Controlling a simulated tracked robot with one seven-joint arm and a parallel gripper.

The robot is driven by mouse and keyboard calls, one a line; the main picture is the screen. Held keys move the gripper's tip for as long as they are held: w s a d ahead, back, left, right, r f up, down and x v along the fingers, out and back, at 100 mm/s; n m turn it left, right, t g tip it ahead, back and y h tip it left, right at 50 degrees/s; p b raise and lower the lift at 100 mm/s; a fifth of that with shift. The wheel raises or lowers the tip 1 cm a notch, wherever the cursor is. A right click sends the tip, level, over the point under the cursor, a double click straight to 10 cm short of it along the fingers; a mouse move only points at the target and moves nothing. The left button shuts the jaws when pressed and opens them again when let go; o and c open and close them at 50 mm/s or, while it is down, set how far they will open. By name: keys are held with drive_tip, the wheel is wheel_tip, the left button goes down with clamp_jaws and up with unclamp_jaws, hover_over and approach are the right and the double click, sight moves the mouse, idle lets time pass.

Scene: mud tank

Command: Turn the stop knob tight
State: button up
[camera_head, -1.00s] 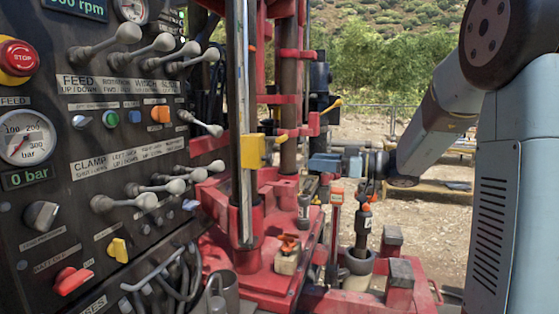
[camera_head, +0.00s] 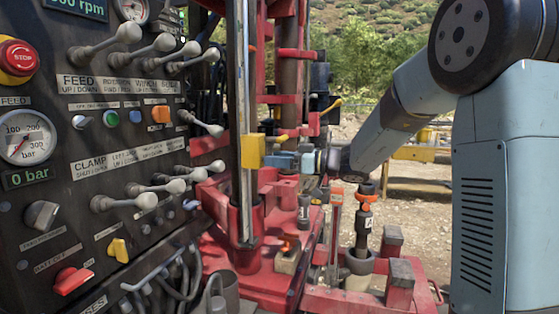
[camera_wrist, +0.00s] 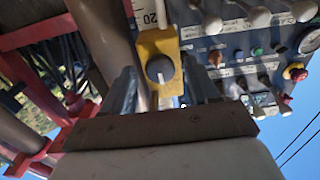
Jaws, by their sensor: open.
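The stop is a yellow block (camera_head: 252,150) clamped on the upright scaled rail of the rig. In the wrist view the yellow block (camera_wrist: 152,45) carries a round dark grey stop knob (camera_wrist: 160,69) with a light pointer line on its face. My gripper (camera_wrist: 161,84) is open, with one finger to each side of the knob and a visible space between. In the head view my gripper (camera_head: 270,160) reaches in from the right, its fingertips close to the yellow block. The knob cannot be made out there. I cannot tell whether the fingers touch anything.
A control panel (camera_head: 75,195) with levers, gauges and a red stop button (camera_head: 17,57) fills the left. Red rig posts (camera_head: 285,75) stand behind the rail. Open ground lies to the right.

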drive_tip(key=shift+c, duration=0.2)
drive_tip(key=c, duration=0.9)
drive_tip(key=shift+c, duration=0.3)
drive_tip(key=shift+m, duration=0.4)
drive_tip(key=shift+w+d+f+m, duration=0.1)
drive_tip(key=shift+m, duration=4.1)
drive_tip(key=shift+w+d+m, duration=0.1)
drive_tip(key=shift+m, duration=4.1)
